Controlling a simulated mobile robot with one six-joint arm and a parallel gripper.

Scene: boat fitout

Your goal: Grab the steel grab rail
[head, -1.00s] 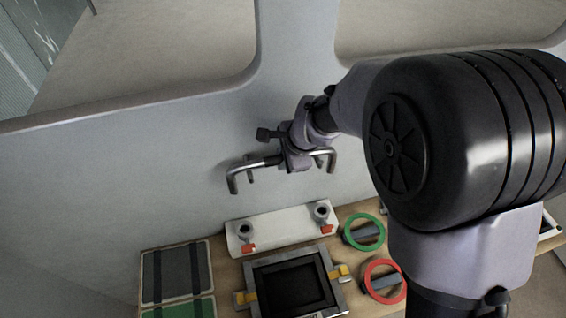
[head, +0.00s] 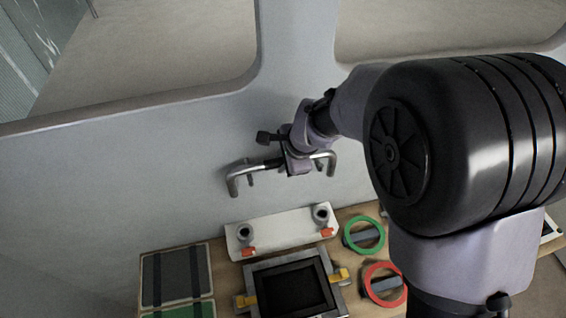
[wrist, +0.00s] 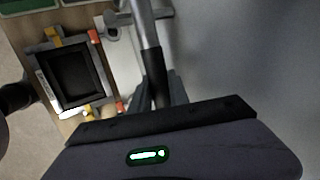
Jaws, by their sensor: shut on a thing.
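The steel grab rail (head: 240,174) is a bent metal bar with down-turned ends and a dark middle section. My gripper (head: 296,160) is shut around its middle and holds it in the air, in front of the grey wall and above the white block on the bench. In the wrist view the rail (wrist: 148,32) runs upward from between the dark fingers (wrist: 162,92), which close on its dark section. Part of the rail is hidden behind my gripper in the head view.
Below on the wooden bench are a white block (head: 282,231) with two round sockets and red tabs, a dark framed panel (head: 292,290) with yellow clips, a green ring (head: 350,246) and a red ring (head: 371,294). Dark and green pads (head: 178,272) lie at left. A grey wall (head: 120,160) stands behind.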

